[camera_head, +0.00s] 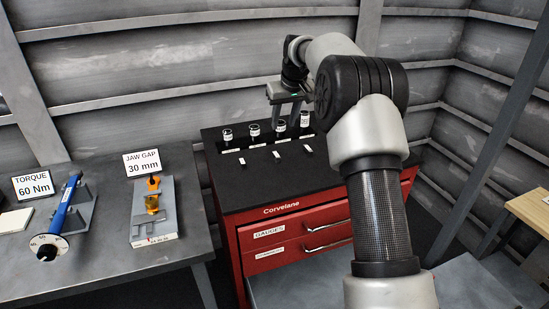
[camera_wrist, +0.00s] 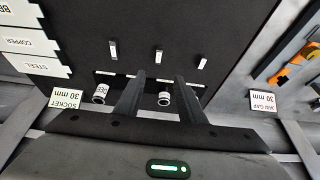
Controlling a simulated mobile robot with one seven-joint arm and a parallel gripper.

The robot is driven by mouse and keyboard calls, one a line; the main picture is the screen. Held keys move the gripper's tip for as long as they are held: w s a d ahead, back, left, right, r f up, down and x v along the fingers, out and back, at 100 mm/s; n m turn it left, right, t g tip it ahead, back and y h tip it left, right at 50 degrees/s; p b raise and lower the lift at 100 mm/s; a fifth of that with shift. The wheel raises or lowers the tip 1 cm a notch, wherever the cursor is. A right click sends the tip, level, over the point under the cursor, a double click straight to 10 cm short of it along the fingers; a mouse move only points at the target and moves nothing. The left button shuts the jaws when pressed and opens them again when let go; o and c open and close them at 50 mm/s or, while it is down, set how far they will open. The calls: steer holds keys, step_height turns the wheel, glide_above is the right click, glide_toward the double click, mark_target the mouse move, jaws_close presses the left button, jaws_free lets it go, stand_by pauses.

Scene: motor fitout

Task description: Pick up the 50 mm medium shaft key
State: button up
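Three small pale shaft keys lie in a row on the black top of the red cabinet (camera_head: 262,190). The middle key (camera_head: 276,154) looks medium in length and also shows in the wrist view (camera_wrist: 158,57). The left key in the head view (camera_head: 242,161) looks shortest. The right one there (camera_head: 307,148) looks longest. No length marking is readable on them. My gripper (camera_head: 285,121) is above the back of the cabinet top, over the socket row. In the wrist view my gripper (camera_wrist: 160,76) is open and empty, its fingertips pointing toward the middle key, apart from it.
Several upright sockets (camera_head: 227,136) stand behind the keys, close to my fingers. A light strip (camera_wrist: 105,73) runs between sockets and keys. A bench at left holds a blue torque tool (camera_head: 66,205) and an orange jaw-gap tool (camera_head: 152,203). The cabinet top's front is clear.

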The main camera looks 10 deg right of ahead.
mark_target(276, 154)
steer(key=p+x, duration=0.2)
steer(key=x, duration=1.6)
steer(key=shift+w+f, duration=0.25)
steer(key=shift+w, duration=0.05)
jaws_close()
